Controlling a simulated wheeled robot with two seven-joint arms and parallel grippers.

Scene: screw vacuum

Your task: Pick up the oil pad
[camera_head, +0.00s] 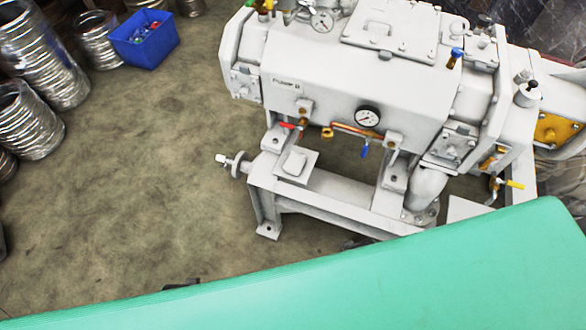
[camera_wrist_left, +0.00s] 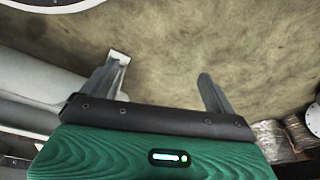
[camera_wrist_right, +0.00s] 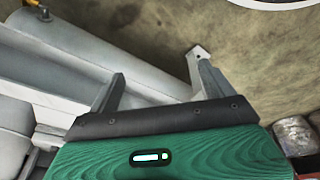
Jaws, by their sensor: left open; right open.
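I cannot clearly make out an oil pad in any view. A small pale square plate (camera_head: 296,163) sits on the left end of the frame of the white vacuum machine (camera_head: 340,85), but I cannot tell whether it is the pad. My left gripper (camera_wrist_left: 157,72) shows in the left wrist view, open and empty, with floor and pale machine parts beyond it. My right gripper (camera_wrist_right: 161,72) shows in the right wrist view, open and empty, with the pale machine frame (camera_wrist_right: 110,50) beyond its fingers. Neither gripper shows in the head view.
A blue bin (camera_head: 145,39) with small coloured items stands on the floor at the upper left. Several metal coils (camera_head: 28,120) stand along the left side. The brown floor (camera_head: 140,190) left of the machine is clear. A smooth green surface covers the bottom of the head view.

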